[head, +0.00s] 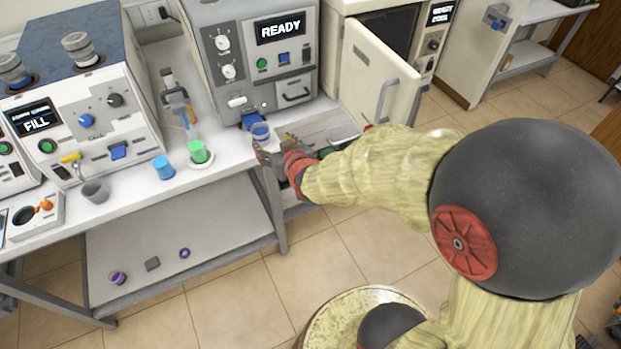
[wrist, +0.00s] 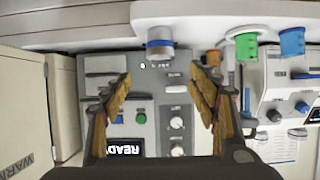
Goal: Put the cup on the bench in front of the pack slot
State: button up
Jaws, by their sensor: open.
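A small pale cup with a blue band (head: 260,132) stands upright on the bench (head: 222,166), in front of the grey machine with the READY display. It also shows in the wrist view, which is upside down, as a grey cup with a blue band (wrist: 160,43). My gripper (head: 273,150) is at the bench's front edge, close beside this cup. In the wrist view my gripper (wrist: 166,82) is open and empty, with the cup beyond the gap between its fingertips. I cannot tell which part is the pack slot.
A green cup (head: 197,151) on a white dish, a blue cup (head: 163,167) and a grey cup (head: 94,190) stand to the left on the bench. The grey machine (head: 262,60) rises behind. An open cabinet door (head: 375,75) juts out at the right.

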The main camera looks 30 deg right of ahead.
jog(key=s+r+g, duration=0.2)
jog(key=s+r, duration=0.2)
jog(key=s, duration=0.5)
jog(key=s+r+g, duration=0.2)
jog(key=s+r, duration=0.1)
jog(key=s, duration=0.6)
jog(key=s+r+g, duration=0.3)
jog(key=s+r, duration=0.1)
jog(key=s, duration=0.5)
jog(key=shift+s+r, duration=0.25)
jog(key=shift+r, duration=0.05)
